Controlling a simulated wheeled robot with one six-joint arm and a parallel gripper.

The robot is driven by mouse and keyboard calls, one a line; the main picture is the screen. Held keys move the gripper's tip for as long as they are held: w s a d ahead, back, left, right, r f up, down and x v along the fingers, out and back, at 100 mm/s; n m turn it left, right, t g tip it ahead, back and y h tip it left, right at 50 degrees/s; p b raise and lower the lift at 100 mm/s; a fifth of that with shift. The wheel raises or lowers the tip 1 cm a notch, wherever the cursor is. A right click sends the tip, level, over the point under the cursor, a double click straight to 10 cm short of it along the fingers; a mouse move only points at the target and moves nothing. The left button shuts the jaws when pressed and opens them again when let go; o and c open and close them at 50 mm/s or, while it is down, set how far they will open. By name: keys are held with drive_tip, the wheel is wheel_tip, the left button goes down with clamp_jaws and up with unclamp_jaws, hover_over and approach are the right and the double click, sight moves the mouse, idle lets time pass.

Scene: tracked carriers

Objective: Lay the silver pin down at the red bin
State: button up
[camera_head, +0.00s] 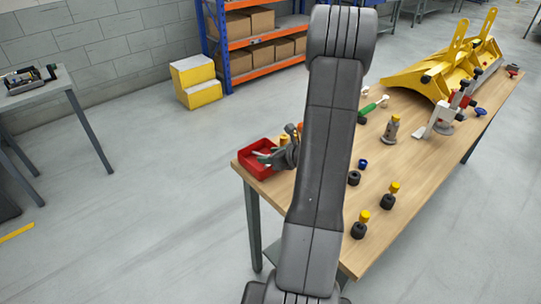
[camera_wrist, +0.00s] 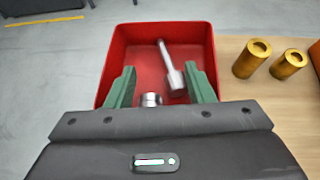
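The red bin (camera_head: 249,167) stands at the near left corner of the wooden table; it fills the middle of the wrist view (camera_wrist: 113,55). My gripper (camera_wrist: 160,72) is over the bin, its green fingers apart, touching nothing that I can see. A silver pin (camera_wrist: 172,74) with a thin shaft and thicker lower end shows inside the bin's outline, tilted and slightly blurred, between the fingers and nearer the right one. A short silver cylinder (camera_wrist: 151,99) shows nearer the palm. I cannot tell whether the pin rests on the floor of the bin. My arm partly hides the gripper in the head view.
Two brass cylinders (camera_wrist: 252,58) (camera_wrist: 289,64) stand right of the bin. Open floor lies left of the bin.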

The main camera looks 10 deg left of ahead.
drive_tip(key=b+v, duration=0.1)
drive_tip(key=v, duration=1.3)
drive_tip(key=shift+a+f, duration=0.1)
drive_tip(key=p+x, duration=0.1)
drive_tip(key=x, duration=1.3)
drive_tip(key=shift+w+r+p, duration=0.1)
drive_tip(key=shift+r+p, duration=1.3)
drive_tip(key=shift+r, duration=0.05)
